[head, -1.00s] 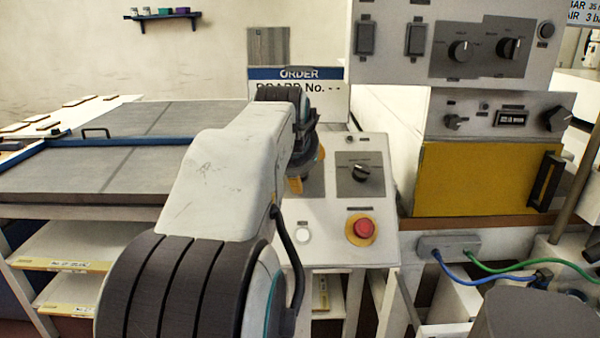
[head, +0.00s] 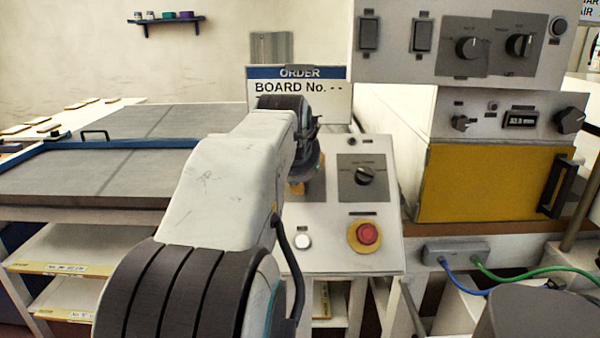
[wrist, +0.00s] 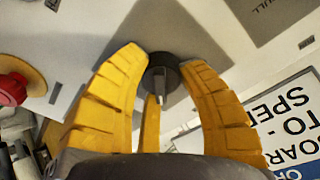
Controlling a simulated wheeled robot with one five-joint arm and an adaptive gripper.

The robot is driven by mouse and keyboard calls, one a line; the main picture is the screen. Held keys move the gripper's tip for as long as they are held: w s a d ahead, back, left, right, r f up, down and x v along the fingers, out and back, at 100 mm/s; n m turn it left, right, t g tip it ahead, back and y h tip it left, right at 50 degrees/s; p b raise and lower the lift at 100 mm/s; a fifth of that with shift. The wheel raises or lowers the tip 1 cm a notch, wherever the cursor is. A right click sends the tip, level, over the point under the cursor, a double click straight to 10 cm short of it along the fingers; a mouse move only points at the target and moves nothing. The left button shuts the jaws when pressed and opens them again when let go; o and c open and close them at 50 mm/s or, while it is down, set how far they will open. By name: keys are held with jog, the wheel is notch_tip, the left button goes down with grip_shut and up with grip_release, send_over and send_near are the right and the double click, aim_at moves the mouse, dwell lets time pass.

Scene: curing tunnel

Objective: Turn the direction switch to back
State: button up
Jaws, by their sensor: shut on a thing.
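A sloped white control panel (head: 335,258) stands at the centre of the head view. My gripper (head: 297,187) is over its upper left part, and my arm hides most of that area. In the wrist view, my gripper's yellow fingers (wrist: 163,57) are shut around a round dark knob with a light grey pointer (wrist: 161,80), which I take to be the direction switch. Its markings cannot be read, so I cannot tell which setting it points to.
To the right on the panel are another dark knob (head: 365,176) and a red stop button (head: 368,233) on a yellow ring. A white button (head: 302,242) is below my gripper. The order sign (head: 300,88) stands behind. A yellow-fronted machine (head: 480,185) is at right.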

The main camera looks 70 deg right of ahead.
jog(key=shift+r, duration=0.2)
jog(key=c, duration=0.4)
jog(key=shift+w+n+h+b, duration=0.15)
jog(key=shift+n+h+b, duration=0.15)
jog(key=shift+n, duration=1.2)
grip_shut()
jog(key=o, duration=1.2)
grip_release()
jog(key=shift+f, duration=0.1)
jog(key=shift+c, duration=0.2)
jog(key=v, duration=1.2)
jog(key=shift+d, duration=0.15)
